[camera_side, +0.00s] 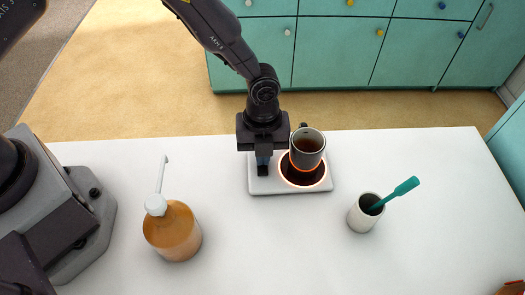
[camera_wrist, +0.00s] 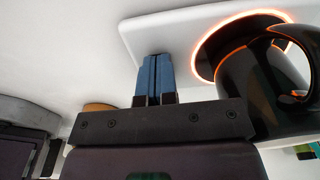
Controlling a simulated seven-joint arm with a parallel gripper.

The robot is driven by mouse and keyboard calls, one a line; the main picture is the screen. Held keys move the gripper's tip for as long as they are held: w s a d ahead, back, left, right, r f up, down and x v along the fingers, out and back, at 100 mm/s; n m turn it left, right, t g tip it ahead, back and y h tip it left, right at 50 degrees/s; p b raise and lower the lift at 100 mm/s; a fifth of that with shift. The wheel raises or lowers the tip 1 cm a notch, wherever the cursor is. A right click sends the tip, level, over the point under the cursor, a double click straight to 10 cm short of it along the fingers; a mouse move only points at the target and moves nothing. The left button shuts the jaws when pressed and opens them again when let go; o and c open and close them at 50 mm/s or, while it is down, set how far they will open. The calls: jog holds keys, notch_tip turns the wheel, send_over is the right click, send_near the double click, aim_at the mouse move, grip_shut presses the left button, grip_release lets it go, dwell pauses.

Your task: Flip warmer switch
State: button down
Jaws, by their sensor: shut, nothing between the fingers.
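The mug warmer is a white slab (camera_side: 320,189) on the white counter, with a dark round plate ringed by a glowing orange-red light. It also shows in the wrist view (camera_wrist: 135,35). A dark mug (camera_side: 307,150) with brown liquid stands on the plate; in the wrist view the mug (camera_wrist: 262,90) is at the right with its handle. My gripper (camera_side: 263,168) points down over the left part of the warmer, left of the mug. In the wrist view its blue fingers (camera_wrist: 154,75) are shut together and empty, tips over the slab. The switch itself is not visible, likely hidden by the fingers.
An amber pump bottle (camera_side: 173,232) stands at the left front. A white cup (camera_side: 362,216) with a teal-handled brush (camera_side: 400,190) stands right of the warmer. The counter (camera_side: 270,250) is clear in front. Teal cabinets (camera_side: 420,50) stand beyond the counter.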

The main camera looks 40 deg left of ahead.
jog(key=shift+f, duration=0.35)
jog(key=shift+s+d+r, duration=0.15)
jog(key=shift+s+d, duration=0.6)
jog(key=shift+s, duration=0.1)
notch_tip(320, 180, up, 15)
jog(key=w+a, duration=0.1)
jog(key=shift+w+a+f, duration=0.15)
jog(key=shift+w+f, duration=0.05)
jog(key=shift+w, duration=0.2)
jog(key=shift+n, duration=0.3)
